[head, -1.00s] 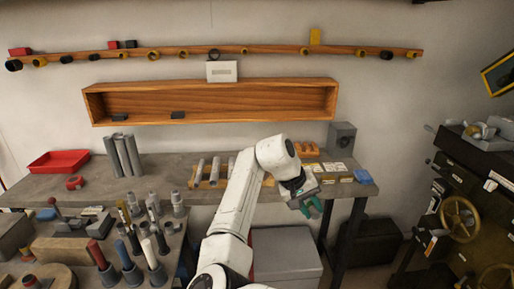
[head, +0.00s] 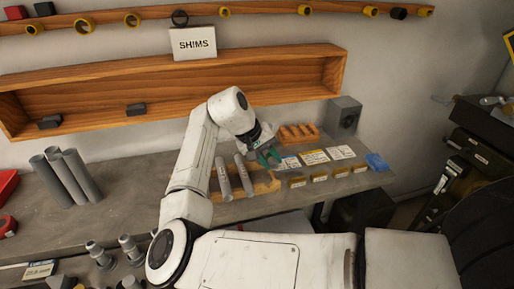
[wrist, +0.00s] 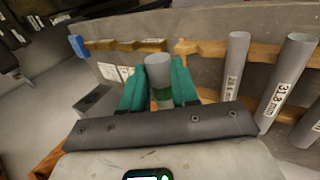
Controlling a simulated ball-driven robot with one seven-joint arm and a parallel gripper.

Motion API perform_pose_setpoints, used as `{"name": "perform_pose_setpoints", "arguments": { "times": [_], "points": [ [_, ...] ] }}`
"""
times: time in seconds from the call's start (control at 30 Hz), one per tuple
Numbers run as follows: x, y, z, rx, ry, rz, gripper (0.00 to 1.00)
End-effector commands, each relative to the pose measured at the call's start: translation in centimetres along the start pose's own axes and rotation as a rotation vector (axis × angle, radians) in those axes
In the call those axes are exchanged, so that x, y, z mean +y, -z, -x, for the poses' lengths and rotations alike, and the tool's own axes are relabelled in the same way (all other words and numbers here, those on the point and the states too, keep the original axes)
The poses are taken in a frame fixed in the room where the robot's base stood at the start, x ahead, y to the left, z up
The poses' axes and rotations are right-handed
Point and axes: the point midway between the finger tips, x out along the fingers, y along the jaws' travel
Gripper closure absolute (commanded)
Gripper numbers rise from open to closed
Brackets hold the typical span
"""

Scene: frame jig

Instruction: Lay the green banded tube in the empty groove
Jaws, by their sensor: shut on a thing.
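Two grey tubes lie in the jig, a left one (head: 223,180) and a right one (head: 244,175); my arm covers the jig's left part. In the wrist view the jig shows a bare stretch (wrist: 207,48) between the held tube and the nearest labelled tube (wrist: 236,65). I cannot make out the empty groove clearly.
White cards (head: 314,157) and small yellow-brown blocks (head: 319,178) lie right of the jig. Behind are a small wooden rack (head: 298,134) and a grey box (head: 344,116). Grey tubes (head: 70,178) stand at the left. A wooden shelf (head: 180,92) hangs above.

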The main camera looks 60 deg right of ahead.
Motion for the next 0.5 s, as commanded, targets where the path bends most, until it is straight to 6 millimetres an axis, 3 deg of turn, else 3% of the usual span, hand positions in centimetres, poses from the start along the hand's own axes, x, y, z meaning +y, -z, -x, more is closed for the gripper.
{"name": "perform_pose_setpoints", "arguments": {
  "times": [0.5],
  "points": [
    [-1.2,0.0,-2.0,0.000,0.000,0.000,1.00]
  ]
}}
